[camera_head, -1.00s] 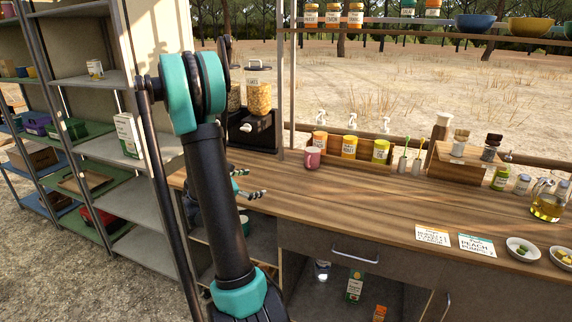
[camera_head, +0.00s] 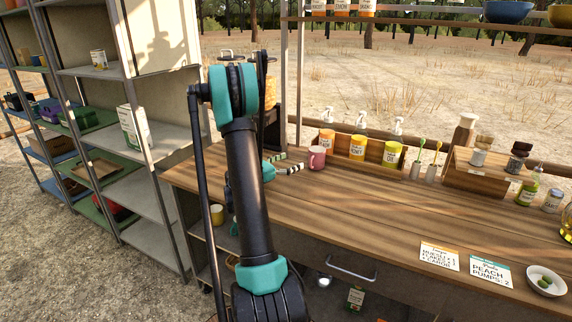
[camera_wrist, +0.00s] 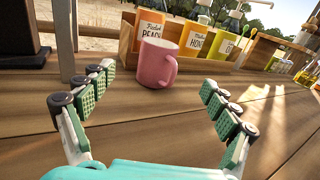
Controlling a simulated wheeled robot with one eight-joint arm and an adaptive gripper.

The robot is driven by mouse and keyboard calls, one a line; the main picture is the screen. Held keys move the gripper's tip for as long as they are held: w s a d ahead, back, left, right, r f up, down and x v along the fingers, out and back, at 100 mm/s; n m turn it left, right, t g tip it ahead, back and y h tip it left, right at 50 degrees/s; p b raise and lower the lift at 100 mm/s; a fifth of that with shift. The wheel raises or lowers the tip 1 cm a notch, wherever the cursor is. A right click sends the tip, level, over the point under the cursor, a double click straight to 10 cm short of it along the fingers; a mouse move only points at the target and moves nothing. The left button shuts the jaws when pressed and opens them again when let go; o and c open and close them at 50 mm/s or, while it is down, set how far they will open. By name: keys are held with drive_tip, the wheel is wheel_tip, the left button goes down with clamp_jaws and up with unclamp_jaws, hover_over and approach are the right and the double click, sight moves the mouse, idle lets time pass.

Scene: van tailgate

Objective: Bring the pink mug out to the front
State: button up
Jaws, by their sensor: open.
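The pink mug (camera_head: 316,157) stands upright on the wooden counter (camera_head: 340,203), in front of the wooden box of syrup bottles. It also shows in the wrist view (camera_wrist: 156,64), with its handle to the right. My gripper (camera_head: 291,163) is just left of the mug in the head view, partly hidden behind my arm. In the wrist view my gripper (camera_wrist: 160,98) is open and empty. Its fingers spread to either side, and the mug stands ahead between their lines, apart from both fingertips.
The wooden box with labelled bottles (camera_head: 357,147) stands right behind the mug. A metal post (camera_wrist: 64,40) rises behind left. Toothbrush-like items in cups (camera_head: 417,165) stand to the right. Two cards (camera_head: 440,257) lie near the front edge. The counter's middle is clear.

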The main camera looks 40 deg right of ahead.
sight(311, 154)
drive_tip(key=d, duration=1.4)
drive_tip(key=shift+w, duration=0.25)
drive_tip(key=shift+c, duration=0.3)
